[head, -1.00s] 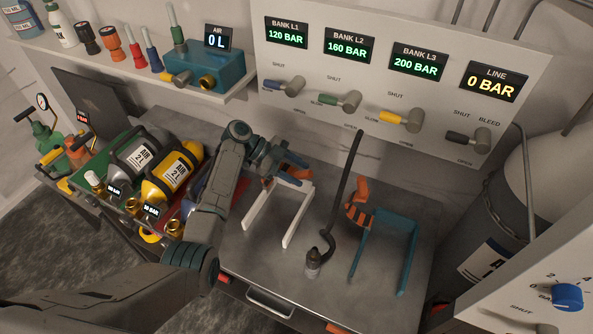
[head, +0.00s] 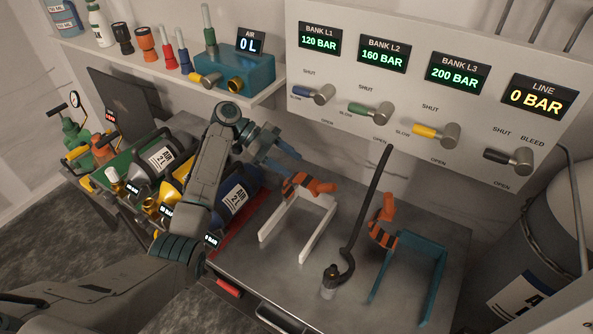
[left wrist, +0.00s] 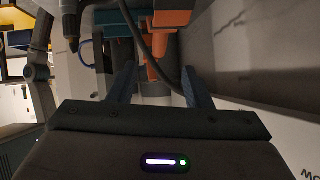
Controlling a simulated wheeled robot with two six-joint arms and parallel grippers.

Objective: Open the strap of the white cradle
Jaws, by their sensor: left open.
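The white cradle (head: 318,240) stands on the steel bench, two white arms pointing toward me. Its orange-and-black strap (head: 308,184) lies across its back end; whether it is fastened I cannot tell. My left gripper (head: 283,150) is open and empty, behind and above the strap and apart from it in the head view. In the left wrist view its two fingers (left wrist: 160,88) stand apart, with orange parts (left wrist: 170,22) beyond them; which cradle these belong to is unclear. My right gripper is not in view.
A black hose (head: 366,200) rises between the white cradle and a teal cradle (head: 422,248) with an orange strap (head: 384,225). Several gas cylinders (head: 237,196) lie to the left. The valve panel (head: 400,122) stands behind. Bare bench lies in front.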

